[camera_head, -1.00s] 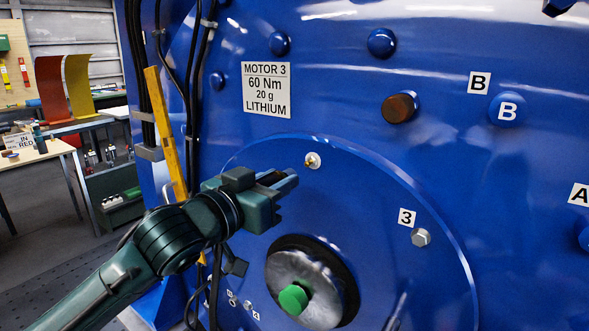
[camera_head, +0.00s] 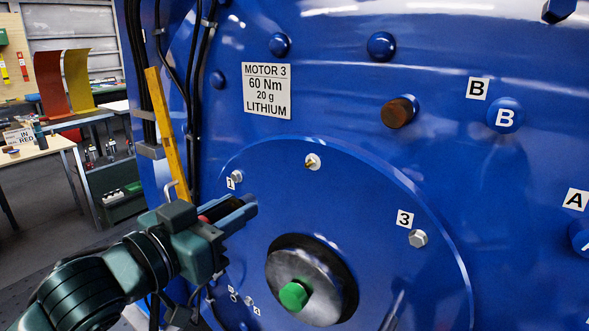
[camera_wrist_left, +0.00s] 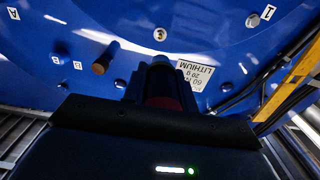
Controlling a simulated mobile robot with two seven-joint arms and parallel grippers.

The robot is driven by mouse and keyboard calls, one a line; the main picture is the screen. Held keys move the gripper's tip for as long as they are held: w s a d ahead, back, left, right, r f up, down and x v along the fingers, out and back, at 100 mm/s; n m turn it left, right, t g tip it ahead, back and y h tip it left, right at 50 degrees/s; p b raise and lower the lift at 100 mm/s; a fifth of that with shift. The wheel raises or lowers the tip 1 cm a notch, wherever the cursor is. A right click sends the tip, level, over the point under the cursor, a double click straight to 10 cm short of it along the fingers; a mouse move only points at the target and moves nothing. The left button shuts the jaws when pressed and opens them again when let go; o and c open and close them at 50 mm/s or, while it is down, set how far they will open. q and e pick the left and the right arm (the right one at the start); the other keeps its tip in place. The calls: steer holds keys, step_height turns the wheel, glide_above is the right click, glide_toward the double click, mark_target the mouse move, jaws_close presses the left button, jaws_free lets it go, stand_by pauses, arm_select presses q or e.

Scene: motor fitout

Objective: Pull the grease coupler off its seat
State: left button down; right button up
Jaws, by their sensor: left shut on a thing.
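My left gripper (camera_head: 243,206) is shut on a red piece (camera_head: 206,216), mostly hidden between the fingers; I take it to be the grease coupler, but its shape is not clear. The red piece also shows dimly in the left wrist view (camera_wrist_left: 161,102). The gripper is in front of the motor's round blue cover (camera_head: 350,190), below bolt 1 (camera_head: 236,177). A small brass fitting on a pale seat (camera_head: 313,161) shows bare, up and right of the fingertips and apart from them. My right gripper is not in view.
A shaft hub with a green centre (camera_head: 293,296) sticks out of the cover right of the gripper. Bolt 3 (camera_head: 418,238) and a rusty plug (camera_head: 398,112) are farther right. Cables (camera_head: 196,90) and a yellow bar (camera_head: 168,130) stand left. Benches are behind at the left.

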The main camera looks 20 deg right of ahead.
arm_select(q)
steer(key=v, duration=1.1)
steer(key=shift+p, duration=0.3)
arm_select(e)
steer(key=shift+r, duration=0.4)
